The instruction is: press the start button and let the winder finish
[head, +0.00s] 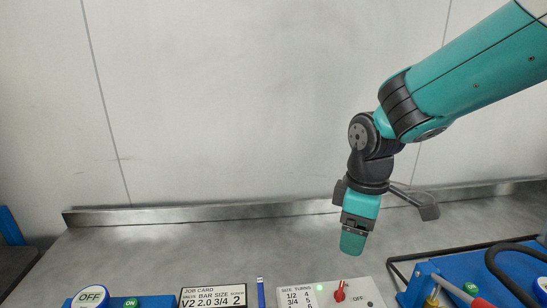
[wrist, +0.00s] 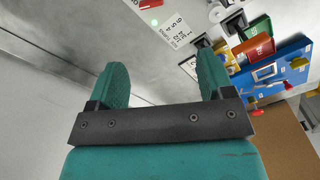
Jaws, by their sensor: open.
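My gripper (head: 353,243) hangs fingers-down above the back of the grey bench, beyond a white control box (head: 366,291). In the wrist view its two teal fingers (wrist: 165,72) are apart with nothing between them. The box carries a size-and-turns chart, a lit green lamp (head: 319,287) and a red knob (head: 340,291) beside the word OFF. The box and its lamp (wrist: 155,22) also show at the top of the wrist view. I cannot make out a start button or tell which part is the winder.
A job card (head: 213,297) reads V2, 2.0, 3/4, 2. A blue unit with an OFF disc (head: 91,296) stands at front left. Another blue unit (head: 461,270) with a dark hose stands at right. A raised metal edge (head: 200,214) runs along the back. The bench middle is clear.

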